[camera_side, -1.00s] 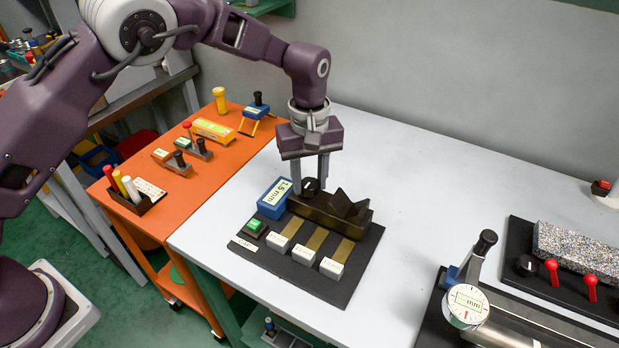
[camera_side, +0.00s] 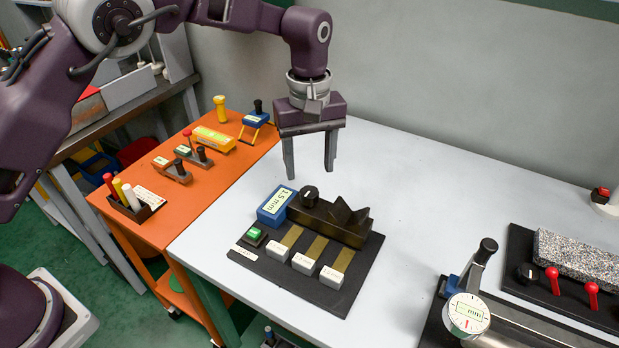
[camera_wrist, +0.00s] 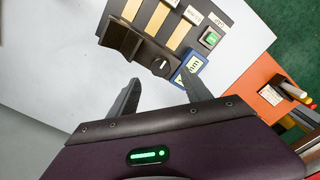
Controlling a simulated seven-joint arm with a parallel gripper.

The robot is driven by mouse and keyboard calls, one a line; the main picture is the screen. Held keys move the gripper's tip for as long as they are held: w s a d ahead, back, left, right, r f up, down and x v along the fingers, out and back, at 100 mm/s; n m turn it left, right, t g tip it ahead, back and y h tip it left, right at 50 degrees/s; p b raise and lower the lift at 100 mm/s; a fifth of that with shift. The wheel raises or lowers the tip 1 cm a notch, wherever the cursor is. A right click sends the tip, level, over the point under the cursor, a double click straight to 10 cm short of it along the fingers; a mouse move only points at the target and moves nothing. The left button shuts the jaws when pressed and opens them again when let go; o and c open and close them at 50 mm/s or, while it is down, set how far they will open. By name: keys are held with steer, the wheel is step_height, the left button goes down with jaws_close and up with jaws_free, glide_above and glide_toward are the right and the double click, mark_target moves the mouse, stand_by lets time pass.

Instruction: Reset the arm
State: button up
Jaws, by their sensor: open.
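My gripper (camera_side: 311,172) is open and empty, pointing down. It hangs in the air above and behind the black vise fixture on the white table. Its two fingers also show in the wrist view (camera_wrist: 160,92), spread apart. The fixture's black block (camera_side: 332,218) has a round black knob (camera_side: 309,196) at its left end and V-shaped jaws on top. A blue display (camera_side: 276,204) reading 1.5 mm sits beside the knob. My fingers are clear of the knob, and nothing is held.
A black base plate (camera_side: 345,295) carries a green button (camera_side: 254,234) and several white blocks. An orange cart (camera_side: 180,205) with tools and markers stands left. A dial gauge (camera_side: 466,314) and a plate with red levers (camera_side: 553,281) lie right. The table's middle is clear.

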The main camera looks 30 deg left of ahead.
steer(key=shift+r, duration=0.3)
